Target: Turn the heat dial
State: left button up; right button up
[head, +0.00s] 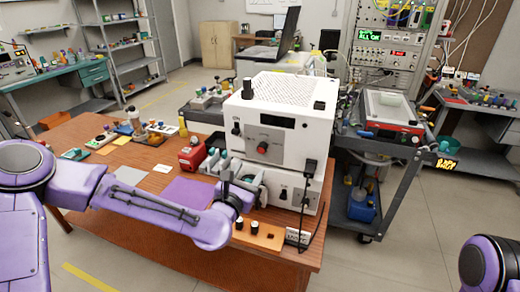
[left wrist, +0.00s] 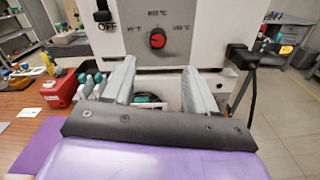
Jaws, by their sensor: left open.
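The heat dial is a round red knob (head: 262,147) on the front of a white box-shaped device (head: 288,112). In the left wrist view the dial (left wrist: 158,39) is near the top centre, with temperature marks left, above and right of it. My left gripper (head: 222,164) is open, in front of the device and lower than the dial. In the left wrist view its two grey fingers (left wrist: 158,74) are spread apart with nothing held between them, and the dial shows above the gap. My right gripper is out of view.
The device stands on a lower white unit (head: 285,192) on a brown wooden table (head: 150,222). A black plug and cable (head: 309,168) hang at its right. A red container (head: 192,154) stands at left. An orange strip with black knobs (head: 258,234) lies in front.

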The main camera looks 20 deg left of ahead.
aim_at(261, 150)
pick_arm(q)
jog(key=w+p, duration=0.3)
jog(key=w, duration=0.6)
jog(key=shift+w+r, duration=0.2)
jog(key=shift+w+f, duration=0.1)
jog(key=shift+w, duration=0.35)
jog(key=c, duration=1.1)
